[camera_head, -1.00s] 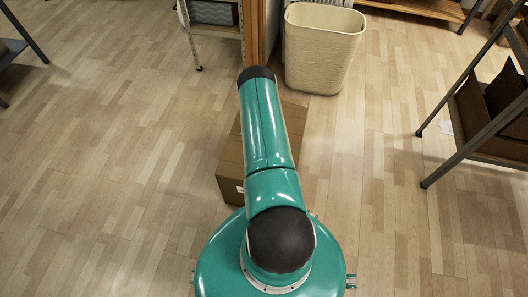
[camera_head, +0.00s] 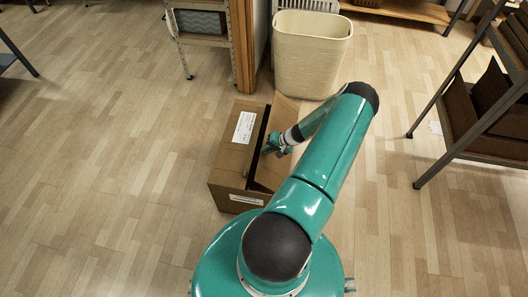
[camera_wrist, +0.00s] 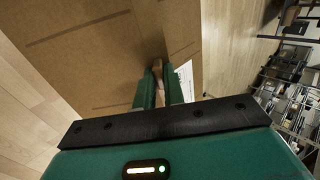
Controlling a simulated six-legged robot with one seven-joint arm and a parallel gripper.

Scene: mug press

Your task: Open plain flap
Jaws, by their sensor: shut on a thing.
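A brown cardboard box (camera_head: 222,196) stands on the floor in front of me in the head view. Its left flap (camera_head: 232,157) lies flat and carries a white label. The plain flap (camera_head: 286,112) on the right is tilted up, with a dark gap between the two flaps. My gripper (camera_head: 271,146) is at the plain flap's inner edge, shut on it. In the wrist view my gripper's fingers (camera_wrist: 158,82) are closed around thin cardboard, and brown cardboard (camera_wrist: 90,50) fills the upper left. My arm hides part of the box's right side.
A cream bin (camera_head: 311,55) stands behind the box. A wooden post (camera_head: 241,50) and a small wheeled stand (camera_head: 200,28) are at the back left. A dark-legged shelf (camera_head: 470,135) stands at the right.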

